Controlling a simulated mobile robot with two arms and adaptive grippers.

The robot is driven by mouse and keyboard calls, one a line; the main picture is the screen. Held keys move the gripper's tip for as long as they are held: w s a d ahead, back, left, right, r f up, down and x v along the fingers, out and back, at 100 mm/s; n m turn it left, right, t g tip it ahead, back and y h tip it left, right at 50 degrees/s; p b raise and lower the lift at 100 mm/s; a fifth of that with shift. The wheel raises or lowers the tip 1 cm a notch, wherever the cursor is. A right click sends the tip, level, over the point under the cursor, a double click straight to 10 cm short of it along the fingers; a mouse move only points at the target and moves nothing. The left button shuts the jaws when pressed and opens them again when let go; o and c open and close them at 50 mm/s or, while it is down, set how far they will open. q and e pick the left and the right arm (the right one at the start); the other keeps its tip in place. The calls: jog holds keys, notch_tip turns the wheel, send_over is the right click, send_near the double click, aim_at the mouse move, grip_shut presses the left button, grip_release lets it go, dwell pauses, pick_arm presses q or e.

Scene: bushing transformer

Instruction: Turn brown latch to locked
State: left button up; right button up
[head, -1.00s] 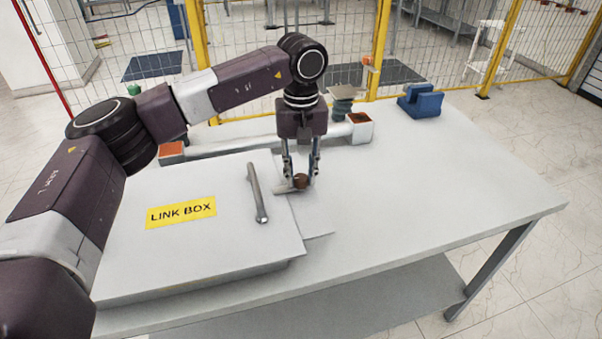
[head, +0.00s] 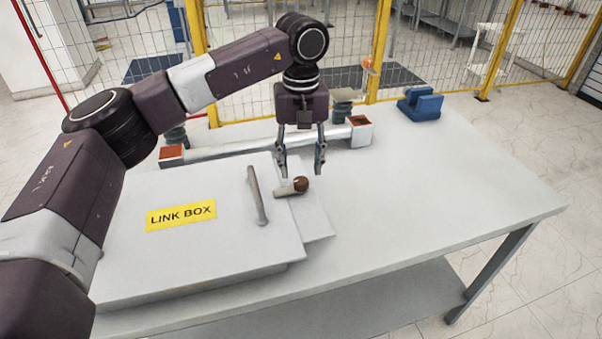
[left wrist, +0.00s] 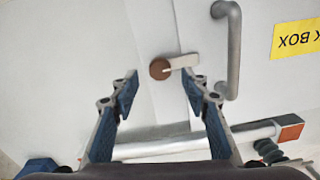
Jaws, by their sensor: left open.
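The brown latch knob (head: 301,184) sits at the end of a short pale lever (head: 285,191) at the right edge of the link box lid (head: 225,240). In the left wrist view the brown knob (left wrist: 160,69) and its lever (left wrist: 182,61) lie just beyond the fingertips, with the lever pointing toward the lid handle. My left gripper (head: 302,172) is open and empty above and slightly behind the knob, apart from it. Its spread fingers (left wrist: 160,80) also show in the left wrist view. My right gripper is not in view.
A grey lid handle (head: 257,196) stands close left of the latch. A grey bar with orange-brown ends (head: 270,141) lies behind the box. A blue block (head: 421,104) stands at the back right. The table's right side (head: 450,180) is clear.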

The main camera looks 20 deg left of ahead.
aim_at(301, 180)
pick_arm(q)
notch_tip(301, 180, up, 8)
jog(key=shift+r, duration=0.25)
